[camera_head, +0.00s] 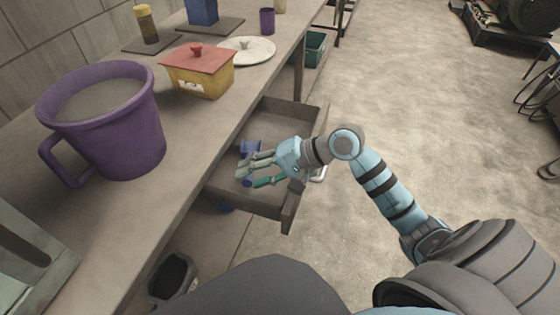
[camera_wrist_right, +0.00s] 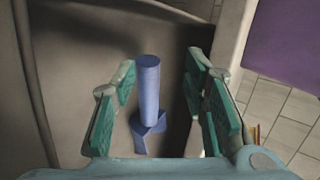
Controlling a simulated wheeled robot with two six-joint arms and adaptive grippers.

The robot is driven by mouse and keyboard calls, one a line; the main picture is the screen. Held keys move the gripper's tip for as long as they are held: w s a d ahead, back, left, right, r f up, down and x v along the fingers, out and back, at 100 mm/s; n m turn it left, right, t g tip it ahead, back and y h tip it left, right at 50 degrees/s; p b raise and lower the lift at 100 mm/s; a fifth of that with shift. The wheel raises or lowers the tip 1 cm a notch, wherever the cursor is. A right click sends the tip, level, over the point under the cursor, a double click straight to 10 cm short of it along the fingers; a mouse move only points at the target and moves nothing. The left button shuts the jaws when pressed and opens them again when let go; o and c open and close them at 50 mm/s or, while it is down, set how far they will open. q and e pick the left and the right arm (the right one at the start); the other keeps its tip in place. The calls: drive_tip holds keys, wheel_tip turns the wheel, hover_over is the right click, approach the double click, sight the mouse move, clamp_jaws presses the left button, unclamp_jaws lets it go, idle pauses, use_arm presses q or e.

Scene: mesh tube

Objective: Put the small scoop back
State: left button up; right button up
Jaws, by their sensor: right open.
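The small scoop (camera_head: 250,147) is blue, with a round handle, and lies inside the open drawer (camera_head: 247,205) under the counter. In the right wrist view the scoop (camera_wrist_right: 149,92) shows between my two fingers, its handle pointing up the picture and its wider end lower down. My right gripper (camera_head: 250,173) reaches into the drawer from the right, partly covering the scoop in the head view. It is open, with green pads (camera_wrist_right: 160,105) apart on both sides of the scoop. I cannot tell how far above the scoop the pads are. My left gripper is not in view.
The counter (camera_head: 195,130) holds a large purple mug (camera_head: 120,130), a yellow box with a red lid (camera_head: 200,75), a white lid or plate (camera_head: 247,50) and a purple cup (camera_head: 267,20). A dark bin (camera_head: 172,275) stands below.

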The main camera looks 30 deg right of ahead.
drive_tip(key=p+v, duration=0.4)
drive_tip(key=v, duration=0.6)
drive_tip(key=shift+s+d+r, duration=0.1)
drive_tip(key=shift+r, duration=0.25)
drive_tip(key=shift+s+d+r, duration=0.1)
drive_tip(key=shift+d+r, duration=0.05)
drive_tip(key=shift+d, duration=0.05)
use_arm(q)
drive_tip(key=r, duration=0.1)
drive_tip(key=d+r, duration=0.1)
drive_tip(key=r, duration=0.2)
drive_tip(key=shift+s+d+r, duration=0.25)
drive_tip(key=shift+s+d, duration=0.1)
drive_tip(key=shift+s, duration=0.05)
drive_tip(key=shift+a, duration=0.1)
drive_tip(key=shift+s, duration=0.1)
